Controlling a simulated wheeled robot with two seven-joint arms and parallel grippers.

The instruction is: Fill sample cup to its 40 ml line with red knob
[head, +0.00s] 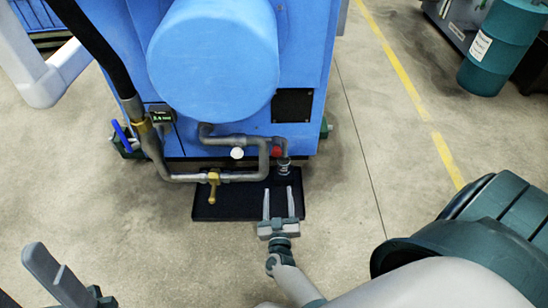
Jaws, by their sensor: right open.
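The red knob (276,151) sits on the grey pipe at the right, low on the blue machine. Just below it is a small clear and grey piece, which looks like the sample cup (284,168); its fill level and 40 ml line are too small to read. My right gripper (278,190) is open and empty over the black tray (231,203), its fingers pointing at the machine. The cup and knob lie just beyond its fingertips, apart from them. My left gripper (62,280) shows partly at the lower left, away from the machine; its jaw opening is unclear.
A white knob (237,153) and a brass valve (213,187) are on the pipes left of the red knob. A blue rounded housing (213,60) overhangs the pipes.

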